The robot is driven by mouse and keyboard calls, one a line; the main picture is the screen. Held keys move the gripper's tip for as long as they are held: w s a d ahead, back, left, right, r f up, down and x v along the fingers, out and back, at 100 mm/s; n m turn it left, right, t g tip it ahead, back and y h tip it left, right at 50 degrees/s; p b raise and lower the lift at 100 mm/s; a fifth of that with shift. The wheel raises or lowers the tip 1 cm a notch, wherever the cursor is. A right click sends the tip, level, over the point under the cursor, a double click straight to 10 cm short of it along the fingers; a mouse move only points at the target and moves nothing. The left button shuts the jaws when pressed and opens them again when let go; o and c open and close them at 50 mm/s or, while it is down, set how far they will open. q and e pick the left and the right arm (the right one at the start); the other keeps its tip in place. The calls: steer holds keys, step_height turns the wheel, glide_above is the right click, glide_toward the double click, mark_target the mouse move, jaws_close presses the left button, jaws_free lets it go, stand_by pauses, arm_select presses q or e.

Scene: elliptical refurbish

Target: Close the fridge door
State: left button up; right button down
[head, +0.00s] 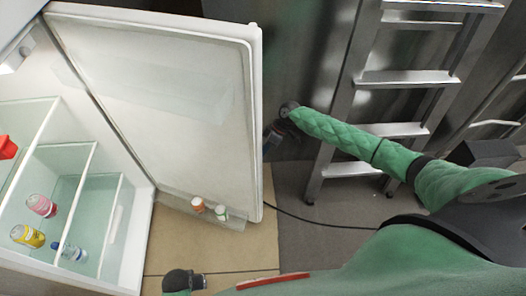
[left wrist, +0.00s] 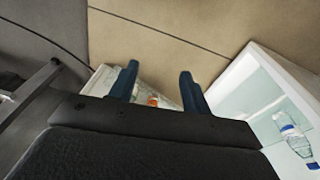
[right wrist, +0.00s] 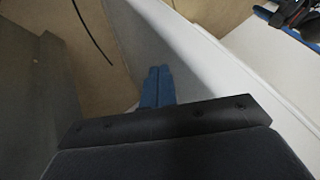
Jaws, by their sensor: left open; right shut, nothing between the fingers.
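The white fridge door (head: 160,90) stands wide open in the head view, its inner side facing me. Its shelf (head: 180,208) holds two small jars. The open fridge (head: 135,235) is at left. My right gripper (head: 270,140) is shut and empty, just right of the door's free edge, on the outer side. In the right wrist view the closed fingers (right wrist: 157,72) are close to the door's grey outer face (right wrist: 175,45); I cannot tell if they touch. My left gripper (left wrist: 160,75) is open and empty; between its fingers the door shelf (left wrist: 105,80) shows beyond.
A metal ladder (head: 400,78) stands right of the door. A black cable (head: 320,220) crosses the floor. Floor outside the door is otherwise clear.

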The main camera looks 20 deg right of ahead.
arm_select(q)
steer(key=shift+s+a+f, duration=0.1)
steer(key=shift+s+f, duration=0.1)
steer(key=shift+f, duration=0.65)
steer(key=shift+s+a+f, duration=0.1)
steer(key=shift+s+f, duration=0.05)
steer(key=shift+f, duration=0.65)
arm_select(e)
steer(key=shift+s+a, duration=0.45)
steer(key=shift+s, duration=0.15)
